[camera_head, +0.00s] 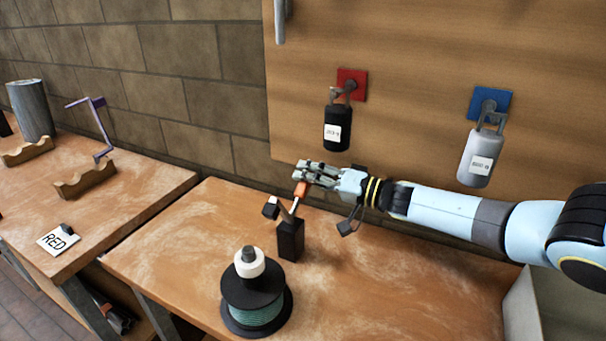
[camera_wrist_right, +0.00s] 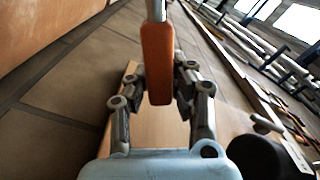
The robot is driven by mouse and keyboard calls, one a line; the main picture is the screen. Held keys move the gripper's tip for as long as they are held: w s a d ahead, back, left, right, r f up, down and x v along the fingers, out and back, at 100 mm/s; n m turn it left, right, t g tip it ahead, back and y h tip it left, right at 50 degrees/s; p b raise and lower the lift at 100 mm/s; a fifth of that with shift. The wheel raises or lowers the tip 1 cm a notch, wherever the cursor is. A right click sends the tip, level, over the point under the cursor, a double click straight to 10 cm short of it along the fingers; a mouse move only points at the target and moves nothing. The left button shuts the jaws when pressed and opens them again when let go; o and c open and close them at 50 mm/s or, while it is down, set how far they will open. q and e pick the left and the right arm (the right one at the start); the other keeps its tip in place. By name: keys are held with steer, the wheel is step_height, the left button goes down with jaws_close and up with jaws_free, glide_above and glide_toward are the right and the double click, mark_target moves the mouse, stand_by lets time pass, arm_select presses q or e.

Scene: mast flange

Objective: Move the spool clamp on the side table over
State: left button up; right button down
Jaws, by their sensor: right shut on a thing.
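The spool clamp (camera_head: 290,241) is a dark upright block on the wooden side table, with a metal lever, a dark pad on a short arm and an orange handle (camera_head: 300,190). My right gripper (camera_head: 303,174) is shut on the orange handle, which also stands between the fingers in the right wrist view (camera_wrist_right: 157,65). The lever leans up and right from the block. The pad (camera_head: 271,208) is raised to the upper left, apart from the spool. The black spool (camera_head: 255,302) with teal wire and a white collar stands just in front of the clamp. My left gripper is not in view.
A wooden board behind carries a black padlock (camera_head: 338,128) on a red plate and a grey padlock (camera_head: 481,157) on a blue plate, near my right arm. The side table's right part is clear.

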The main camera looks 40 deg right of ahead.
steer(key=shift+w+d+f+m, duration=0.1)
steer(key=shift+d+f+m, duration=0.15)
steer(key=shift+f+m, duration=0.35)
steer(key=shift+d+f+m+b, duration=0.2)
steer(key=shift+f+m+b, duration=0.15)
steer(key=shift+m, duration=0.25)
steer(key=shift+f, duration=0.1)
steer(key=c, duration=1.1)
jaws_free()
steer(key=v, duration=1.2)
steer(key=shift+f, duration=0.1)
